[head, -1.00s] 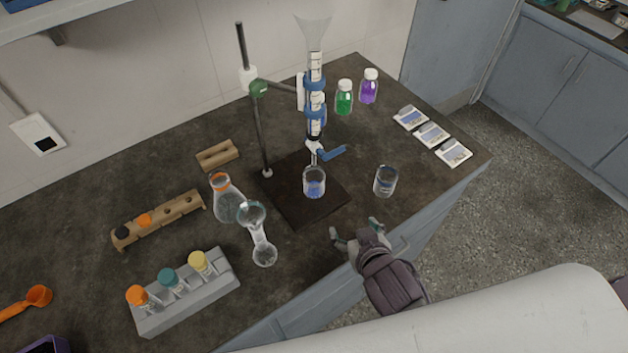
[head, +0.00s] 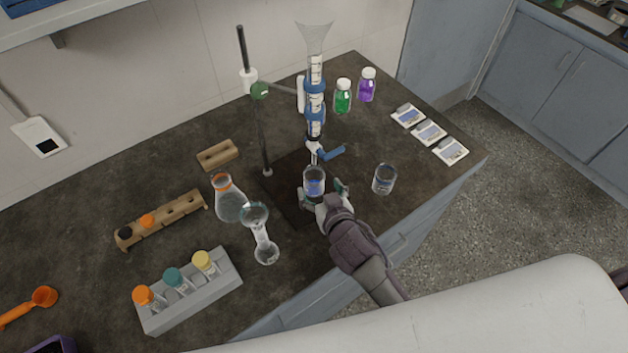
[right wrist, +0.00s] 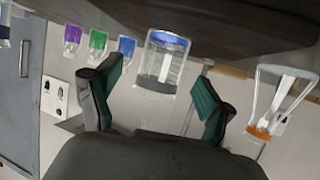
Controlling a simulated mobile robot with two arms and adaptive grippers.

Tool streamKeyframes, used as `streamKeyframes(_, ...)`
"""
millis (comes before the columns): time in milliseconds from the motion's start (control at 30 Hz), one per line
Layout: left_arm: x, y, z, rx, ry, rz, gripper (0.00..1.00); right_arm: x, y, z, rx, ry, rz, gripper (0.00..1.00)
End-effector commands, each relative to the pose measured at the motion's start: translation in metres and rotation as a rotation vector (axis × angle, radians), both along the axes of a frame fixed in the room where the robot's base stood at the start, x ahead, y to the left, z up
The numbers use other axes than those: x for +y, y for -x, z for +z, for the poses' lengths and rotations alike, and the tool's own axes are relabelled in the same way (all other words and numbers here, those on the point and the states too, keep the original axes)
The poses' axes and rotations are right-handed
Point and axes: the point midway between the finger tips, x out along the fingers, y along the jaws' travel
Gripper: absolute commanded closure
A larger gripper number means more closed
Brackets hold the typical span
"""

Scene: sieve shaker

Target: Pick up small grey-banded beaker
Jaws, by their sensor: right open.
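In the right wrist view, which is upside down, that beaker (right wrist: 164,60) shows ahead between the spread fingers (right wrist: 160,85), not gripped. My left gripper is out of view.
The burette (head: 315,95) on its stand rises above the beaker. A grey vial rack (head: 195,297) is nearer. Green (head: 343,97) and purple (head: 368,86) bottles stand behind.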

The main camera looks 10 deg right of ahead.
Motion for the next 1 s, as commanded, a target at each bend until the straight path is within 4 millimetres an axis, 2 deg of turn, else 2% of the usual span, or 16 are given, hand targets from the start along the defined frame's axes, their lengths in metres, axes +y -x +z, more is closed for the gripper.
streamKeyframes(300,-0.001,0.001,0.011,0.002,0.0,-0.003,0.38,0.006,-0.035,-0.018,0.0,0.001,0.0,0.19)
streamKeyframes(600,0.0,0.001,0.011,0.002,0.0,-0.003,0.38,0.007,-0.039,-0.021,0.001,0.001,0.001,0.19)
streamKeyframes(667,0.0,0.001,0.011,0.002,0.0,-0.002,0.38,0.007,-0.039,-0.021,0.001,0.001,0.001,0.28)
streamKeyframes(1000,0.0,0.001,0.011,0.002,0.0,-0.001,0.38,0.007,-0.039,-0.021,0.001,0.001,0.0,0.84)
